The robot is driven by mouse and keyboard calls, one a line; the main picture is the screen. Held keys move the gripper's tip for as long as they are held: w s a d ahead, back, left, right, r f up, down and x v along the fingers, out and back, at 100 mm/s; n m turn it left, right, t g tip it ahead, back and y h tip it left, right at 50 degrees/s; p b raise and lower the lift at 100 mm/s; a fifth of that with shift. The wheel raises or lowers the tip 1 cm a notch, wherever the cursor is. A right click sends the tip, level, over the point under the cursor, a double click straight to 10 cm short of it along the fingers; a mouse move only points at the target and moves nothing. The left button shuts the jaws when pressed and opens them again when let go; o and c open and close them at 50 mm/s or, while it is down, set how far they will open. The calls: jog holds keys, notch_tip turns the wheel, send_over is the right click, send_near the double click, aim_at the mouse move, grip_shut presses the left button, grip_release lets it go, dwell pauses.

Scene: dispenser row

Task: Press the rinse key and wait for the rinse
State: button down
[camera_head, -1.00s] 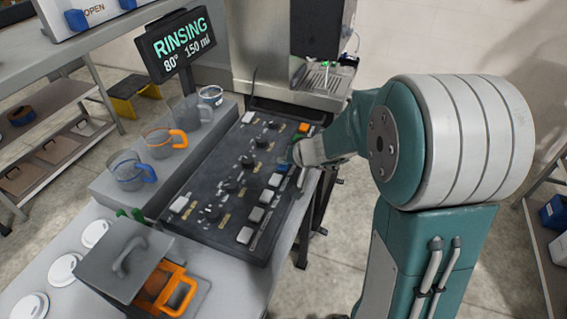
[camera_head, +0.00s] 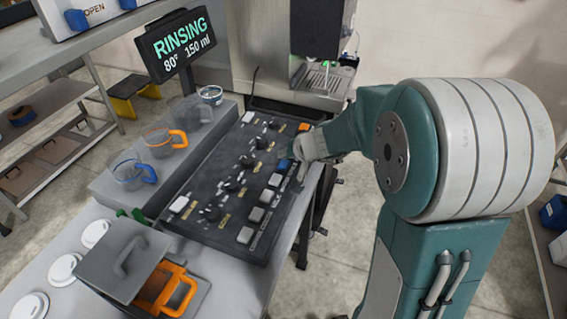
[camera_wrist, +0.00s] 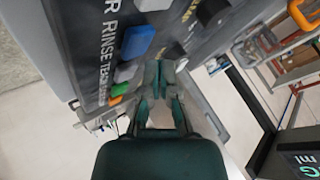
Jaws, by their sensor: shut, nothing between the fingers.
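The display (camera_head: 180,46) reads "RINSING 80° 150 ml" in the head view. The dark key panel (camera_head: 222,237) lies below it, with rows of pale keys and black knobs. A blue key (camera_head: 284,165) is on the panel's right side. In the wrist view the blue key (camera_wrist: 137,42) stands beside the printed word "RINSE". My gripper (camera_wrist: 168,75) is shut and empty in the wrist view, just below the blue key in the picture and apart from it. In the head view my wrist hides much of the gripper, at the panel's right edge.
Glass jugs, one with an orange handle (camera_head: 179,139) and one with a blue handle (camera_head: 149,172), stand on the ledge left of the panel. A grey lidded box (camera_head: 124,262) and white discs are at the front left. The steel machine (camera_head: 268,74) stands behind the panel.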

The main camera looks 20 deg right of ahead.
aim_at(284, 165)
jog(key=shift+r, duration=2.4)
jog(key=shift+s+a+r, duration=0.1)
jog(key=s+r+n+g+h, duration=0.1)
jog(key=s+r+h, duration=0.1)
jog(key=s, duration=1.1)
jog(key=s+r+n+g+h, duration=0.1)
jog(key=s+r, duration=0.3)
jog(key=s, duration=1)
jog(key=shift+n+h, duration=0.5)
jog(key=shift+h, duration=0.3)
